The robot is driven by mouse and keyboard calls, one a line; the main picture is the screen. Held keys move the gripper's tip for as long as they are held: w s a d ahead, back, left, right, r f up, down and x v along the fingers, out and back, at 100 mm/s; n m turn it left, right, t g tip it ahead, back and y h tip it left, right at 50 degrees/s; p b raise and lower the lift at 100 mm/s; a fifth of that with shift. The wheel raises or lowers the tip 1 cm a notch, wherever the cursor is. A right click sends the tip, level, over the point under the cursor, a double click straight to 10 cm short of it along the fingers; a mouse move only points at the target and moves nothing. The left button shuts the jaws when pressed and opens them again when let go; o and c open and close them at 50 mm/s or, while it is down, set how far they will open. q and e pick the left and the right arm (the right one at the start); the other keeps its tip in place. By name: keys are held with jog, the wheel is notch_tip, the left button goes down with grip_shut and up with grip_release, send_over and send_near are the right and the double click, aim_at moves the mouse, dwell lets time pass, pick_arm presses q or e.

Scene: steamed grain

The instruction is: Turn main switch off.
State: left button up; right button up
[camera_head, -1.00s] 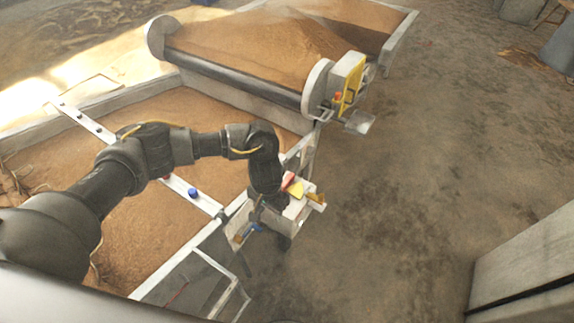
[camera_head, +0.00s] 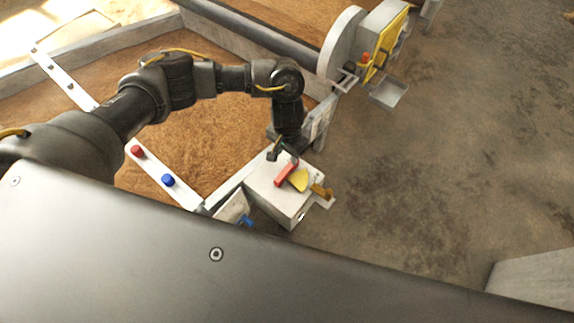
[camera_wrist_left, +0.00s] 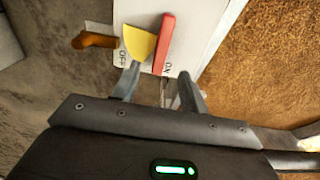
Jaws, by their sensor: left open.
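A white switch box (camera_head: 280,195) stands at the bed's corner in the head view. On its top are a red lever (camera_head: 286,173) and a yellow fan-shaped piece (camera_head: 299,180). In the left wrist view, the red lever (camera_wrist_left: 165,43) lies on the side marked ON, beside the yellow piece (camera_wrist_left: 139,42); the OFF mark is on the other side. Any contact with the lever is unclear. My right gripper is out of view.
An orange-brown handle (camera_head: 321,191) sticks out of the box's right side, and a blue handle (camera_head: 247,221) is at its left.

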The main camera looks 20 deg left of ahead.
aim_at(286, 170)
pick_arm(q)
jog(key=f, duration=0.3)
jog(key=f+b, duration=0.1)
jog(key=f, duration=0.2)
jog(key=f+b, duration=0.1)
jog(key=f, duration=0.3)
jog(key=shift+w+a, duration=0.1)
jog(key=shift+a, duration=0.15)
jog(key=shift+f, duration=0.65)
jog(key=shift+c, duration=0.4)
